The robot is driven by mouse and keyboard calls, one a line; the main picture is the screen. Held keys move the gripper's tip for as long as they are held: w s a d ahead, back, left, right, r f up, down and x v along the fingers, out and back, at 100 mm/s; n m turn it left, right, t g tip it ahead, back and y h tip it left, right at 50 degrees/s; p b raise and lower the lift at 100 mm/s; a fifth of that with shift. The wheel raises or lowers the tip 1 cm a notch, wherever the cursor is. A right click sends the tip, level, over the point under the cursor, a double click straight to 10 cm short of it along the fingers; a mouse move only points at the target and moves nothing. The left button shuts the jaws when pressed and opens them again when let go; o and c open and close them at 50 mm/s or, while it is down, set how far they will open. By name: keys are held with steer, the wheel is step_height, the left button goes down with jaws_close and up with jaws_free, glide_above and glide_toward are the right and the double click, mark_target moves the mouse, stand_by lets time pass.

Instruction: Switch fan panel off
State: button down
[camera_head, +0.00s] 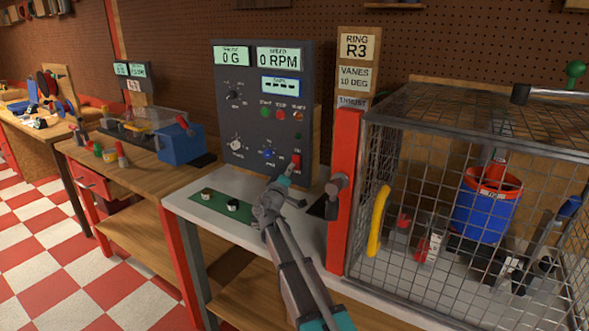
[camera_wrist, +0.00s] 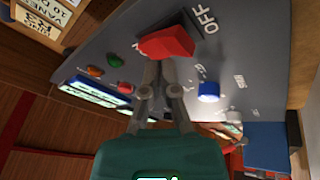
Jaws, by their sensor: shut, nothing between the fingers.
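The fan panel (camera_head: 262,105) is a dark grey upright box at the back of the white bench. Its screens read 0 G and 0 RPM, and a third shows dashes. A red switch (camera_head: 296,161) sits at its lower right. In the wrist view the red switch (camera_wrist: 167,42) is large and close, beside the printed word OFF (camera_wrist: 204,19). My gripper (camera_head: 283,182) is just in front of and below the switch. In the wrist view my gripper (camera_wrist: 158,68) is shut and empty, its tips at the switch's edge; I cannot tell whether they touch it.
A wire cage (camera_head: 450,170) with a red post (camera_head: 343,190) and yellow handle (camera_head: 377,220) stands right of the panel. A green mat (camera_head: 215,206) with small parts lies left of my arm. A blue knob (camera_wrist: 208,91) is near the switch.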

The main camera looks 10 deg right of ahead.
steer(key=shift+w, duration=0.1)
steer(key=shift+w+d+f, duration=0.15)
steer(key=shift+w+d, duration=0.05)
steer(key=shift+d, duration=0.05)
steer(key=shift+w+d+f+b, duration=0.2)
steer(key=shift+w+d+b, duration=0.05)
steer(key=shift+w+b, duration=0.1)
stand_by(1.2)
steer(key=shift+s+a+r, duration=0.1)
steer(key=shift+s, duration=0.05)
steer(key=shift+s+a+r+p, duration=0.3)
steer(key=shift+s+a+p, duration=0.1)
steer(key=shift+s, duration=0.1)
stand_by(0.6)
steer(key=s+a+r+p, duration=0.2)
steer(key=s, duration=0.1)
steer(key=shift+s+a, duration=0.3)
steer(key=shift+a, duration=0.1)
stand_by(0.3)
steer(key=shift+s, duration=0.1)
